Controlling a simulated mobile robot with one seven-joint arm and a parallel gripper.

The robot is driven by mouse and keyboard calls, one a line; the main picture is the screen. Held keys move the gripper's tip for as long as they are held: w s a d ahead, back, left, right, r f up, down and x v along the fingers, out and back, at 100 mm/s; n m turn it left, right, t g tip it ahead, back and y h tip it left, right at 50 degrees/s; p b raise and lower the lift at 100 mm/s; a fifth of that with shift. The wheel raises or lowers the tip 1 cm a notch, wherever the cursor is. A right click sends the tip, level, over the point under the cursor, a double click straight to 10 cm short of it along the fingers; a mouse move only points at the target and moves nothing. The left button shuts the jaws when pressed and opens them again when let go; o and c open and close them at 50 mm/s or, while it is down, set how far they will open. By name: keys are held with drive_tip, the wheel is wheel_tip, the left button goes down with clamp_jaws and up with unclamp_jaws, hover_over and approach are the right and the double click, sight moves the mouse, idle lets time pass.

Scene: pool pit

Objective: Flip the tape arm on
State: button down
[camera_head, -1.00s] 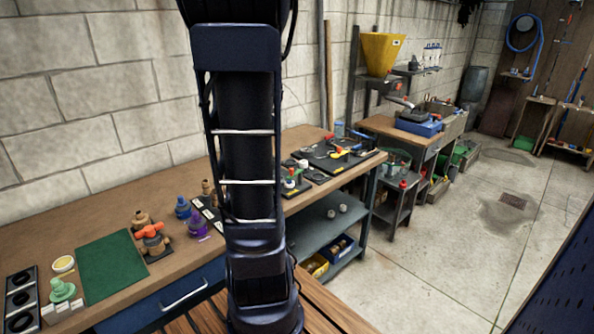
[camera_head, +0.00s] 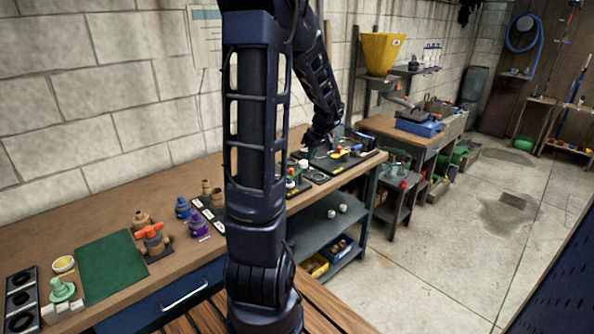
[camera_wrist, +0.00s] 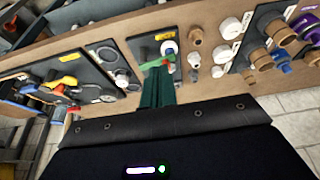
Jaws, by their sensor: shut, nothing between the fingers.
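My gripper (camera_wrist: 158,92) shows in the wrist view as dark green fingers, shut with nothing between them. The fingers overlap the lower edge of a small black board (camera_wrist: 150,48) with a green and a red-tipped part; I cannot tell whether they touch it. In the head view my gripper (camera_head: 313,142) is over the far right end of the bench, partly hidden by my arm. A larger dark board (camera_wrist: 85,72) with a yellow lever (camera_wrist: 66,82) lies left of the fingers in the wrist view. I cannot tell which part is the tape arm.
The wooden bench (camera_head: 105,232) runs along a block wall. Blue and purple fittings (camera_head: 197,224), an orange-handled valve (camera_head: 152,238) and a green mat (camera_head: 110,266) stand on it. In the wrist view, several brown and white fittings (camera_wrist: 262,58) lie right of the fingers.

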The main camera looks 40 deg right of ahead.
sight(291, 172)
drive_tip(key=w+f, duration=0.7)
drive_tip(key=f, duration=0.2)
drive_tip(key=shift+w+f, duration=0.2)
drive_tip(key=shift+w, duration=0.15)
drive_tip(key=shift+w+a+m, duration=0.35)
drive_tip(key=shift+m, duration=0.35)
idle(0.5)
drive_tip(key=shift+w+a+m+h, duration=0.3)
drive_tip(key=shift+w+m+h, duration=0.25)
drive_tip(key=shift+m, duration=0.35)
drive_tip(key=w+m, duration=0.1)
drive_tip(key=w+m+h, duration=0.1)
drive_tip(key=m, duration=0.1)
drive_tip(key=shift+a+g, duration=0.2)
drive_tip(key=shift+g, duration=0.1)
drive_tip(key=shift+w+d, duration=0.15)
drive_tip(key=shift+w, duration=1.2)
